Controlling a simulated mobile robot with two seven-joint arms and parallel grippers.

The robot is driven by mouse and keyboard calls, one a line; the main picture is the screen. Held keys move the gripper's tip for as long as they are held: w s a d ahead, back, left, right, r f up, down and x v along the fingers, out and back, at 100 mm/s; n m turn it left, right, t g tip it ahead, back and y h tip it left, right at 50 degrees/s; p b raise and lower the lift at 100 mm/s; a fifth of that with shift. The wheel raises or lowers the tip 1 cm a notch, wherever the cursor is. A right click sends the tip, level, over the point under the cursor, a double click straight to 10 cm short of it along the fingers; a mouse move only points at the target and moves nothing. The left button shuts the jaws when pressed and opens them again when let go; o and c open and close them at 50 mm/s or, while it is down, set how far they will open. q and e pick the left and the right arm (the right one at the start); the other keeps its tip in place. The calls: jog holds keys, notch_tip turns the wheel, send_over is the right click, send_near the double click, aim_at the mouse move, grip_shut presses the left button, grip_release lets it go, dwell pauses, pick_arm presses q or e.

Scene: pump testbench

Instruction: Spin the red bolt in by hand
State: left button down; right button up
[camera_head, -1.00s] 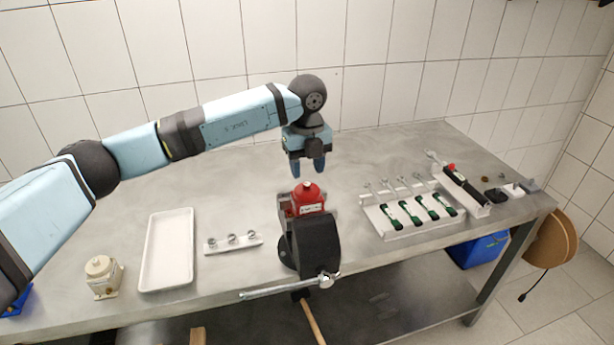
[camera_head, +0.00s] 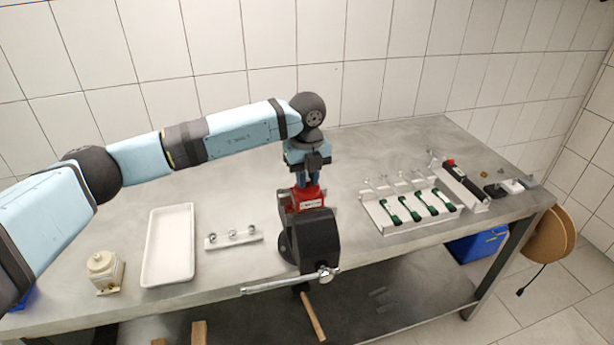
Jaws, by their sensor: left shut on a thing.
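The red pump body (camera_head: 309,199) sits clamped in the dark vise (camera_head: 316,241) near the front of the bench. My left gripper (camera_head: 308,184) points straight down at the top of the red body. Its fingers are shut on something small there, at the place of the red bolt. The bolt itself is hidden or too small to tell apart from the red body. My right gripper is not in view.
A white tray (camera_head: 148,250), a cream pump (camera_head: 104,270) and a small rack (camera_head: 234,240) stand left of the vise. A holder with green-handled tools (camera_head: 404,209) and a black tool (camera_head: 461,180) lie to the right. The bench behind is clear.

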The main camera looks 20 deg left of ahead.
pick_arm(q)
jog(key=shift+f+m+b, duration=0.15)
jog(key=shift+m+b, duration=0.75)
jog(key=shift+b, duration=0.05)
jog(key=shift+m+b, duration=0.7)
jog(key=shift+m, duration=0.2)
jog(key=m+b, duration=0.3)
jog(key=m, duration=0.1)
jog(key=m+b, duration=0.2)
jog(key=m, duration=0.2)
jog(key=shift+m+b, duration=0.6)
jog(key=shift+m, duration=0.4)
jog(key=shift+r+m, duration=0.2)
jog(key=shift+m, duration=0.2)
